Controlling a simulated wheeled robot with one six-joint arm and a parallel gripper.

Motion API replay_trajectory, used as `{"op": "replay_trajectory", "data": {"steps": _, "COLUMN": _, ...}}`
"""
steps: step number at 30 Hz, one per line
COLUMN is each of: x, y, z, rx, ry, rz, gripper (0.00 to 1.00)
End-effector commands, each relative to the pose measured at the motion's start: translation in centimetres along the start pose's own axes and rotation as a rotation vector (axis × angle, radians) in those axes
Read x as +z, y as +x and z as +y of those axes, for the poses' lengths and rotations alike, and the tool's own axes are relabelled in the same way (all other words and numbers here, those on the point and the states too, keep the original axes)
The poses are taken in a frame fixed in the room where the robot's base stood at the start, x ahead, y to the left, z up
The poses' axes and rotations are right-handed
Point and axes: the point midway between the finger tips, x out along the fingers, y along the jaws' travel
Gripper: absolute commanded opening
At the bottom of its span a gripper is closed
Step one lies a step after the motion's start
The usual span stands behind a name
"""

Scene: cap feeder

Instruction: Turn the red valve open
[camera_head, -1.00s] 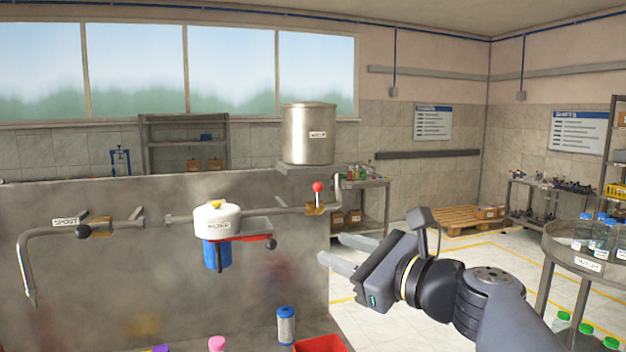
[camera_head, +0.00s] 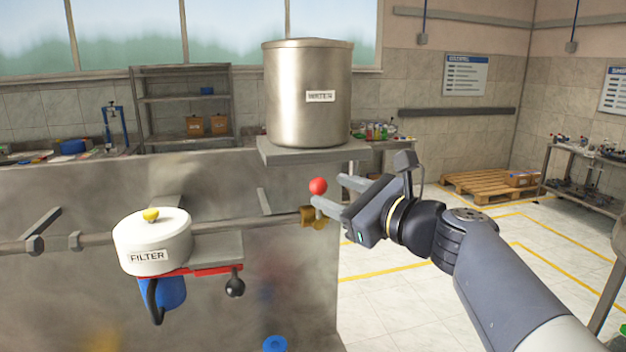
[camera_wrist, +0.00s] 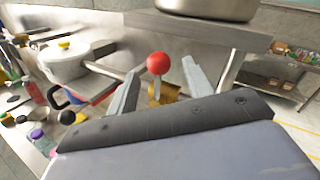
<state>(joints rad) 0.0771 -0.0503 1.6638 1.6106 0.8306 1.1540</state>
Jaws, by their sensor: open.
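The red valve has a round red knob (camera_head: 318,186) on a short pale stem, upright above a brass body (camera_head: 310,216) on the pipe below the water tank. In the wrist view the red knob (camera_wrist: 158,63) appears between my two fingers, with the brass body (camera_wrist: 164,93) behind them. My gripper (camera_head: 335,192) is open, its fingers pointing left toward the valve. The nearer fingertip overlaps the stem in the head view. In the wrist view my gripper (camera_wrist: 160,82) has a finger on each side of the stem; I cannot tell whether either touches it.
A steel water tank (camera_head: 308,95) stands on a shelf (camera_head: 315,151) just above the valve. A steel panel (camera_head: 255,300) is behind the pipe.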

Motion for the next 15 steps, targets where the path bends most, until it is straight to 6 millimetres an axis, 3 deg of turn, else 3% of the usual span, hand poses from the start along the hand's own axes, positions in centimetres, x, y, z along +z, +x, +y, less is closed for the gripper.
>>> {"op": "replay_trajectory", "data": {"steps": 6, "x": 0.1, "y": 4.2, "z": 0.1, "rx": 0.005, "ry": 0.003, "rz": 0.001, "gripper": 0.49}}
{"op": "replay_trajectory", "data": {"steps": 15, "x": 0.0, "y": 6.5, "z": 0.0, "rx": 0.0, "ry": 0.0, "rz": 0.0, "gripper": 0.49}}
